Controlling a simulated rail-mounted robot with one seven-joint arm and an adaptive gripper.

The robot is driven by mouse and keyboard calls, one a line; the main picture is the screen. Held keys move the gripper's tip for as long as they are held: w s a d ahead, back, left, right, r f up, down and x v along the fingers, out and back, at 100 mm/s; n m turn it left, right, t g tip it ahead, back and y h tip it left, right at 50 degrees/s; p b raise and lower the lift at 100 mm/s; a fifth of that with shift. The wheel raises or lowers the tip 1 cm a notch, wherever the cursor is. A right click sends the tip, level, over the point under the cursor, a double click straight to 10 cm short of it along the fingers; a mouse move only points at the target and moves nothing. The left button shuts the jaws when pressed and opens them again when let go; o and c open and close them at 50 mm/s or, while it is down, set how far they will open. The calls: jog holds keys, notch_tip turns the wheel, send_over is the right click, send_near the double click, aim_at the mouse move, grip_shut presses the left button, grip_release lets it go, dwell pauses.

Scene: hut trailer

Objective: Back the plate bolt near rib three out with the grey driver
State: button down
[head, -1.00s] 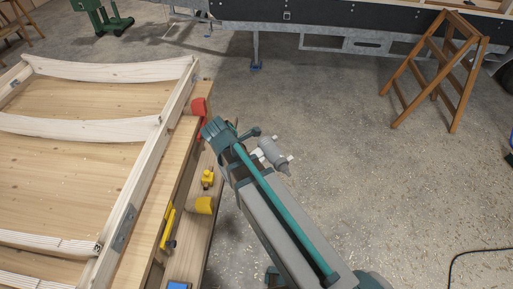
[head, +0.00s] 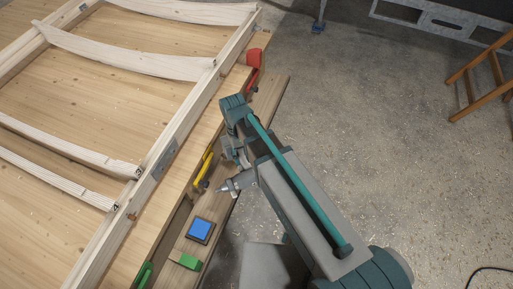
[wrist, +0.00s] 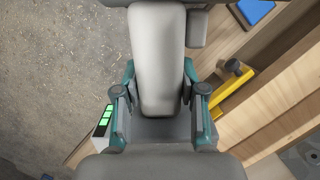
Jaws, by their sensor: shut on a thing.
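My gripper (head: 236,160) is shut on the grey driver (head: 241,181). In the head view, the driver's narrow tip points left toward the wooden frame, short of it. The wrist view shows the driver's grey body (wrist: 157,60) between the two teal-sided fingers (wrist: 160,108). A grey metal plate (head: 164,160) is fixed on the frame's side rail, beside the rib end with a small dark mark (head: 137,171). The plate's corner shows in the wrist view (wrist: 305,152). Its bolt is too small to make out. The driver tip is apart from the plate.
A yellow clamp (head: 205,170) stands at the rail between driver and plate. A red clamp (head: 254,68) is farther up the rail. A blue-topped square (head: 200,229) and a green block (head: 187,260) lie on the lower ledge. Open floor (head: 370,130) is to the right.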

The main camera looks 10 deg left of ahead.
jog(key=s+a+m+t+y, duration=0.1)
jog(key=s+a+m, duration=0.3)
jog(key=m, duration=0.5)
jog(key=shift+s+a+y, duration=0.3)
jog(key=shift+a+y, duration=0.2)
jog(key=shift+a, duration=0.3)
jog(key=shift+r, duration=0.1)
jog(key=shift+a, duration=0.1)
jog(key=shift+w+a+p, duration=0.15)
jog(key=shift+w+a, duration=0.1)
jog(key=shift+a, duration=0.65)
jog(key=shift+w+a+p, duration=0.2)
jog(key=shift+w+a, duration=0.05)
jog(key=shift+a, duration=0.6)
jog(key=shift+w+a+p, duration=0.15)
jog(key=shift+w+a, duration=0.1)
jog(key=shift+a, duration=0.65)
jog(key=shift+w+a, duration=0.1)
jog(key=shift+a, duration=0.15)
jog(key=shift+a, duration=0.3)
